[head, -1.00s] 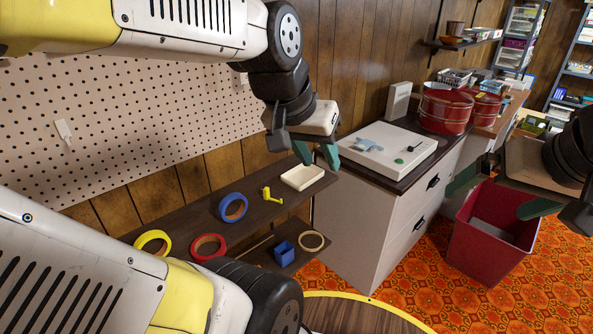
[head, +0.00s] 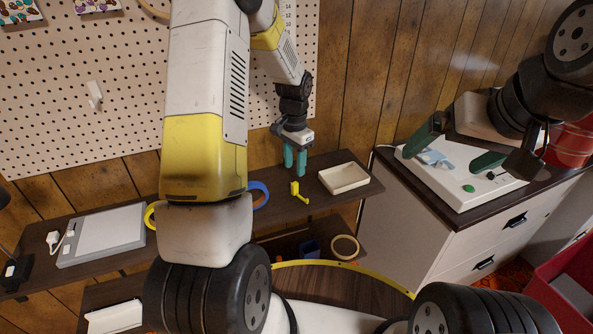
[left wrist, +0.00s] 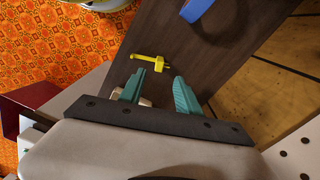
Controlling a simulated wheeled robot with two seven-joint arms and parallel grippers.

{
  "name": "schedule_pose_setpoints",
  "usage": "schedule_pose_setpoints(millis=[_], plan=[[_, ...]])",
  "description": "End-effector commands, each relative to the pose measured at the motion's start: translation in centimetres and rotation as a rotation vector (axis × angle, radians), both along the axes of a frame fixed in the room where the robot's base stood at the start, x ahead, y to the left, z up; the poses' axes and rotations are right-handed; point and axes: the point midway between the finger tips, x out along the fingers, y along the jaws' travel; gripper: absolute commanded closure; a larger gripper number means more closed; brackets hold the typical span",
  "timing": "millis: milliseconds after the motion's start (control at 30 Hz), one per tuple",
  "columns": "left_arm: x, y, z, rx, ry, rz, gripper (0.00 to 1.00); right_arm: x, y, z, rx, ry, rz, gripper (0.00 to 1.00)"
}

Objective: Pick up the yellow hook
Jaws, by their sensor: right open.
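The yellow hook (head: 299,193) lies on the dark wooden shelf (head: 275,211), left of a cream tray. My left gripper (head: 295,174) is above the hook with its teal fingers pointing down, apart and empty. In the left wrist view the hook (left wrist: 147,60) lies beyond the fingertips, closer to the left finger, with a gap to the fingers (left wrist: 160,76). My right gripper (head: 440,158) is open and empty, in front of the white cabinet top at the right.
The cream tray (head: 343,178) is right of the hook. A blue tape ring (head: 260,194) is to its left, partly behind my arm. A blue box (head: 309,249) and a tan ring (head: 345,248) sit on a lower shelf. The pegboard (head: 120,110) stands behind.

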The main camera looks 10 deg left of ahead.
Motion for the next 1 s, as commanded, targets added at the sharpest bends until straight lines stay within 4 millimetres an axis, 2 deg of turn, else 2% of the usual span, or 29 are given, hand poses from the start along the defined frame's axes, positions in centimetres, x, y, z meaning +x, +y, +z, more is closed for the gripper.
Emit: schedule_pose_setpoints(millis=[367, 600, 900, 933, 1000], plan=[[0.1, -0.2, -4.2, 0.001, 0.009, -0.005, 0.6, 0.0, 0.0, 0.0, 0.0, 0.0, 0.0, 0.0], [0.2, -0.5, -7.6, 0.001, 0.007, -0.005, 0.6, 0.0, 0.0, 0.0, 0.0, 0.0, 0.0, 0.0], [0.3, -0.5, -8.2, 0.002, 0.004, -0.005, 0.6, 0.0, 0.0, 0.0, 0.0, 0.0, 0.0, 0.0], [0.3, -0.5, -8.2, 0.002, 0.004, -0.005, 0.62, 0.0, 0.0, 0.0, 0.0, 0.0, 0.0, 0.0], [0.3, -0.5, -8.1, 0.002, 0.004, -0.004, 0.76, 0.0, 0.0, 0.0, 0.0, 0.0, 0.0, 0.0]])
